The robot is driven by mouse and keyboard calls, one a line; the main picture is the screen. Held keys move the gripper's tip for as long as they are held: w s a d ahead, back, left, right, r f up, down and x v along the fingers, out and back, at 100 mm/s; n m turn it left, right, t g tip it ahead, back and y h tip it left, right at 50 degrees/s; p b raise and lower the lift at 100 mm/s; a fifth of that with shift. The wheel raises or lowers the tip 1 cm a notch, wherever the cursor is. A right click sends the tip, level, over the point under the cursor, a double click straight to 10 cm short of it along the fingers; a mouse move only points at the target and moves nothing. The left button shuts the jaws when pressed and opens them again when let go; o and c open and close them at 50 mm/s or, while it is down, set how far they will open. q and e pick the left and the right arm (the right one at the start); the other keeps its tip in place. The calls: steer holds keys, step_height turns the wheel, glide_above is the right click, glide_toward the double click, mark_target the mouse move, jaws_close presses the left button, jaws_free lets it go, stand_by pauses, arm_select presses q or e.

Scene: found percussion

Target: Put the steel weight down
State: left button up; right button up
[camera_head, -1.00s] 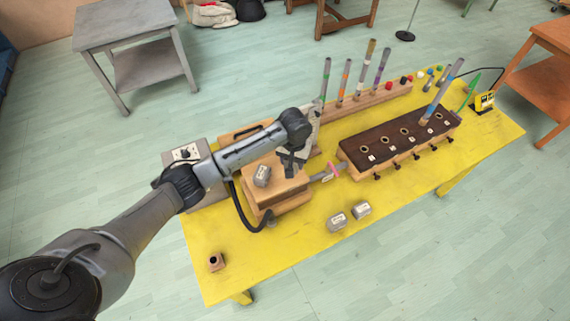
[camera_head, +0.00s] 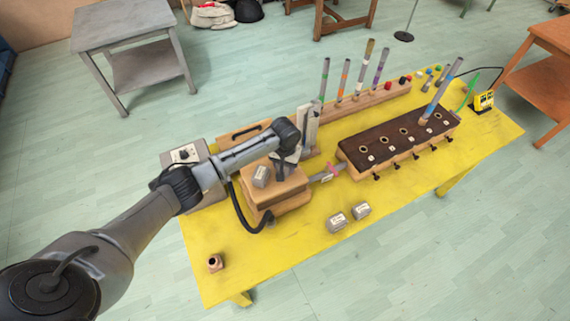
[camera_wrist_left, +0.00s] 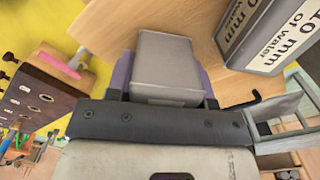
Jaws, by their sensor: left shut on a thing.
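My left gripper (camera_head: 284,167) is low over the wooden box (camera_head: 285,191) on the yellow table. In the left wrist view the gripper (camera_wrist_left: 164,80) is shut on a plain grey steel weight (camera_wrist_left: 165,62), held between purple pads. The wooden top lies just beneath it; I cannot tell whether the weight touches it. In the head view the arm and gripper mostly hide this weight. Another grey weight (camera_head: 261,176) stands on the box top beside the gripper; its label reads "10 mm of water" in the wrist view (camera_wrist_left: 268,35). My right gripper is not in view.
Two more grey weights (camera_head: 337,222) (camera_head: 361,210) stand on the yellow table (camera_head: 270,270) in front. A dark-topped block with holes (camera_head: 395,140) is to the right. A white upright panel (camera_head: 307,125) stands close behind the gripper. A black hose (camera_head: 240,212) curves along the left.

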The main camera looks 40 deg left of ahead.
arm_select(q)
steer(key=o, duration=1.3)
steer(key=shift+f, duration=0.1)
step_height(320, 180, up, 12)
steer(key=shift+r+p, duration=0.15)
steer(key=shift+p, duration=0.3)
steer(key=s+d+f+m+t+h, duration=0.1)
steer(key=s+d+f+m, duration=0.2)
steer(key=s+d+f, duration=0.4)
steer(key=s+d+f+m, duration=0.2)
steer(key=s+d+f, duration=0.35)
steer(key=s, duration=0.35)
steer(key=s+r+t, duration=0.1)
steer(key=s, duration=0.5)
steer(key=s+r+m, duration=0.1)
steer(key=s, duration=0.5)
steer(key=s+d+r+t, duration=0.1)
steer(key=s, duration=0.6)
steer(key=shift+r+t+y, duration=0.3)
steer(key=shift+r+y, duration=0.05)
steer(key=shift+y, duration=0.05)
